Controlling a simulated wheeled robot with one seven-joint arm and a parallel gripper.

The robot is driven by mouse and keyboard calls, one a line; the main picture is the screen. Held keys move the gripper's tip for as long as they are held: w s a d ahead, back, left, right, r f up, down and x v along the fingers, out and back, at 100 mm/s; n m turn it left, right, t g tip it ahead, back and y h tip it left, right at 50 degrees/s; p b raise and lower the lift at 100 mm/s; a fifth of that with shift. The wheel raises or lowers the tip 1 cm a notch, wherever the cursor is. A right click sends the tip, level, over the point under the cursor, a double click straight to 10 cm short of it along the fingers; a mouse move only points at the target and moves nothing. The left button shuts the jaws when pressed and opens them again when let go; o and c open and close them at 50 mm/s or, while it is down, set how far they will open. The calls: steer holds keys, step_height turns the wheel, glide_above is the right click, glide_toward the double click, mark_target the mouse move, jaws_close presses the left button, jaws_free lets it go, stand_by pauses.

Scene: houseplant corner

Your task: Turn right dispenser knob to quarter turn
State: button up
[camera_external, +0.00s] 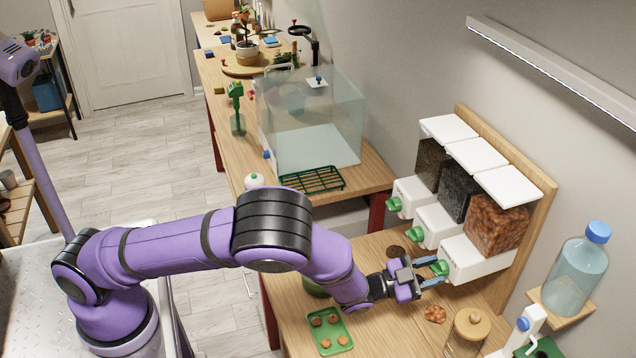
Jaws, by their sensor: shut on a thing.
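Three dispensers with white lids and clear bins hang on a wooden board at the right. The right dispenser (497,228) holds orange-brown pellets. Its green knob (440,268) sits on the front of its white base (478,259). My gripper (433,272) reaches in from the left and is shut on this knob. The fingers partly cover the knob, so its turn angle cannot be told. The middle dispenser's green knob (415,234) and the left one's green knob (394,204) are free.
A green tray (344,348) with several brown balls lies below my arm. Loose pellets (434,314) lie below the right dispenser. A jar with a wooden lid (465,334) and a blue-capped bottle (577,272) stand at the right. A glass tank (318,120) stands behind.

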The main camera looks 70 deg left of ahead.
steer(key=shift+m+h, duration=0.3)
steer(key=shift+m, duration=1)
steer(key=shift+g, duration=0.3)
steer(key=o, duration=0.9)
steer(key=v, duration=1.1)
steer(key=shift+w, duration=0.15)
